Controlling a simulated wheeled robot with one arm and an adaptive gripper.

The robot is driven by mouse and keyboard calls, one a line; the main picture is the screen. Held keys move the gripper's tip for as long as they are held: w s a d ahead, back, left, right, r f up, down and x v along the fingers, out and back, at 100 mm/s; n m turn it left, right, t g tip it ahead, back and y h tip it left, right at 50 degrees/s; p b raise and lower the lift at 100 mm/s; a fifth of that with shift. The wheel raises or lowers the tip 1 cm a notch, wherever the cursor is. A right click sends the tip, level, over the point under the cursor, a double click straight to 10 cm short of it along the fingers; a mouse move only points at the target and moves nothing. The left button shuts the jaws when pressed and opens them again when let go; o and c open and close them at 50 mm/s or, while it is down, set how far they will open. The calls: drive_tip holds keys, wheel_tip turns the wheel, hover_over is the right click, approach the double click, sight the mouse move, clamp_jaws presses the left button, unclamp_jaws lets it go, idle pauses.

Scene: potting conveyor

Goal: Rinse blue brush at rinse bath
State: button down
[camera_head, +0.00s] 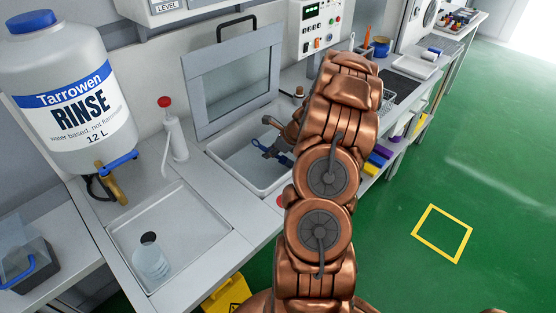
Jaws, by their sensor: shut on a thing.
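A blue brush (284,159) is held by my gripper (268,145) over a white basin (221,158) with a raised, framed clear lid (232,88). My gripper is shut on the brush. The brush's blue part points down into the basin; its tip is partly hidden, and I cannot tell whether it touches liquid. The basin's right side is hidden by my arm. A large jug labelled RINSE (72,98) with a blue cap stands at the left, above a shallow square sink (190,208).
A clear cup (150,262) stands in the sink. A control panel (318,24) hangs behind the basin. Green floor at the right is open.

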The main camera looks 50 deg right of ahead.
wheel_tip(320, 180, up, 18)
drive_tip(key=p, duration=1.1)
idle(1.0)
idle(2.1)
wheel_tip(320, 180, up, 4)
idle(0.6)
idle(0.6)
